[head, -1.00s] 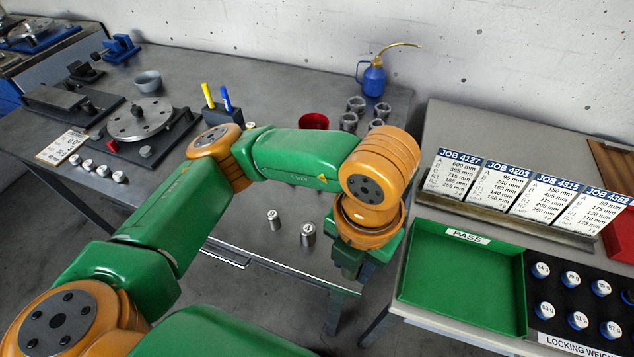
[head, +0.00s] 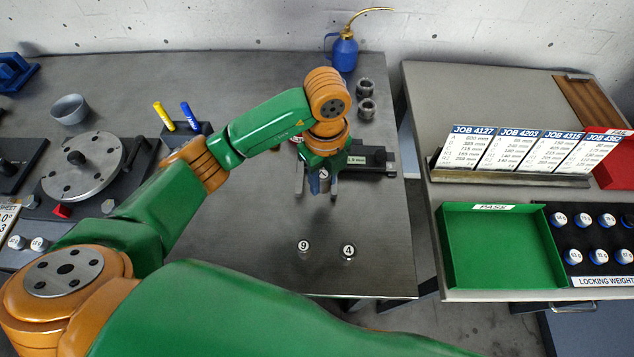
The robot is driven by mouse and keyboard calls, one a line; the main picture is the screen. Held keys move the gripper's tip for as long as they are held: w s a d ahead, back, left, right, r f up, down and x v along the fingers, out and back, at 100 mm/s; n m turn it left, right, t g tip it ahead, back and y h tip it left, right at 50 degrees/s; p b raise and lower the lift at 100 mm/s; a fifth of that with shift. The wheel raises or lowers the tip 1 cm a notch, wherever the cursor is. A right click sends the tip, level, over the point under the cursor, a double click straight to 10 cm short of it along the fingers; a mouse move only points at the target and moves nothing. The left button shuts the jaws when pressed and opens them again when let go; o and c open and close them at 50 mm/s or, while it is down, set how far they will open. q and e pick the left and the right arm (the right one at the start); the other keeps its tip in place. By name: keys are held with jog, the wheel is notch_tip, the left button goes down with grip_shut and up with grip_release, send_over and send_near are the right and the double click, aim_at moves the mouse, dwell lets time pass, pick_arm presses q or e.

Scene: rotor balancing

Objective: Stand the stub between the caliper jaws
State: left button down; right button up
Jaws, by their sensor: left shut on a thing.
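The caliper (head: 372,158), dark with a small display, lies just behind and right of the gripper. Grey prongs that look like its jaws (head: 334,187) show on both sides of the gripper. The stub appears between them, but whether its foot touches the bench is hidden. Two other stubs, marked 9 (head: 304,247) and 4 (head: 348,251), stand upright nearer the front edge. My right gripper is out of view.
A rotor disc (head: 83,165) stands on the left, with a pen holder (head: 186,134) near my forearm. Metal cups (head: 366,107) and a blue oil can (head: 344,52) stand at the back. A green PASS tray (head: 502,284) is on the right table. The front bench is mostly clear.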

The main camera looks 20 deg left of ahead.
pick_arm(q)
jog(key=w+a+f, duration=0.2)
jog(key=f, duration=0.1)
jog(key=shift+a+f+p, duration=0.15)
jog(key=shift+f+p, duration=0.05)
jog(key=shift+p, duration=0.2)
jog(key=shift+d+f+p, duration=0.2)
jog(key=shift+f+p, duration=0.15)
jog(key=shift+f, duration=0.95)
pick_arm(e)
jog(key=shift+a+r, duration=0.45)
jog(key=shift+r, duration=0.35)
pick_arm(q)
jog(key=c, duration=1)
grip_release()
jog(key=shift+a+f, duration=0.1)
jog(key=shift+f, duration=0.1)
jog(key=shift+o, duration=0.9)
jog(key=shift+r, duration=0.1)
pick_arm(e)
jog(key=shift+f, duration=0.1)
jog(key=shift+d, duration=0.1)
